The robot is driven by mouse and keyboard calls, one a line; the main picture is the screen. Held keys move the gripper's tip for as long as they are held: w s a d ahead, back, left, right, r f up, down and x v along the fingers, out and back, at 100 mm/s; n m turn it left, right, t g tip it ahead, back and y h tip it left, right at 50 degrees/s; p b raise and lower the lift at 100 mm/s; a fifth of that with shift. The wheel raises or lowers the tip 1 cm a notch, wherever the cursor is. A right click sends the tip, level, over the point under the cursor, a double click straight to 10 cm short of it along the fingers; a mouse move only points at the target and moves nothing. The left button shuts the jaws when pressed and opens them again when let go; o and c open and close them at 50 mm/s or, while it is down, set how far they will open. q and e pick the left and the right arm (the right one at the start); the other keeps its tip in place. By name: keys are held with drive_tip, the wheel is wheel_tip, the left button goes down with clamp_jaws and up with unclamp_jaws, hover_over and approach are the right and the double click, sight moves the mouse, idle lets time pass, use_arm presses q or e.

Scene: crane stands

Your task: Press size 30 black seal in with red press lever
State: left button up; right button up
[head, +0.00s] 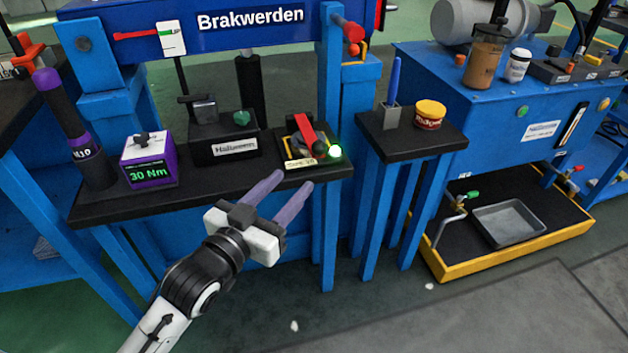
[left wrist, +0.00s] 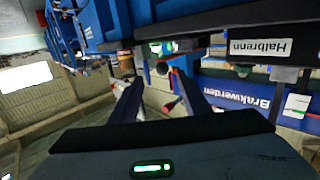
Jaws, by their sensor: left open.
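A small press station stands at the right end of the black bench in the head view. It has a red lever (head: 305,127) tilted up, a black ball knob (head: 319,148) and a pale label (head: 299,164) too small to read surely. Dark parts sit under the lever; I cannot tell a black seal among them. My left gripper (head: 290,185) is open and empty, just in front of the bench edge, below and left of the station, apart from it. In the left wrist view its two fingers (left wrist: 158,82) are spread, with a dark round knob between them. My right gripper is not in view.
A black box (head: 224,140) labelled like "Halbrenn" and a purple "30 Nm" device (head: 149,160) stand on the bench. The blue press frame (head: 250,35) rises behind.

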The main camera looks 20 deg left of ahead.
sight(315, 151)
use_arm(q)
drive_tip(key=shift+t, duration=0.3)
drive_tip(key=w+b, duration=0.1)
drive_tip(key=w, duration=0.2)
drive_tip(key=w+d+b, duration=0.1)
drive_tip(key=w, duration=0.2)
drive_tip(key=w+r+b, duration=0.1)
drive_tip(key=w, duration=0.2)
drive_tip(key=shift+w+d, duration=0.35)
drive_tip(key=shift+w, duration=0.6)
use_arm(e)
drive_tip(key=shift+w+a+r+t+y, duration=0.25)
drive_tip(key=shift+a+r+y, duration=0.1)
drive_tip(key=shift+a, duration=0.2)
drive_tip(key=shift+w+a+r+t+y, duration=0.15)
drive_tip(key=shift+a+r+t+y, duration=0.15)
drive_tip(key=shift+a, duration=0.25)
use_arm(q)
drive_tip(key=shift+c, duration=0.3)
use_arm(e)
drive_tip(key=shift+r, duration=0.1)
use_arm(q)
clamp_jaws()
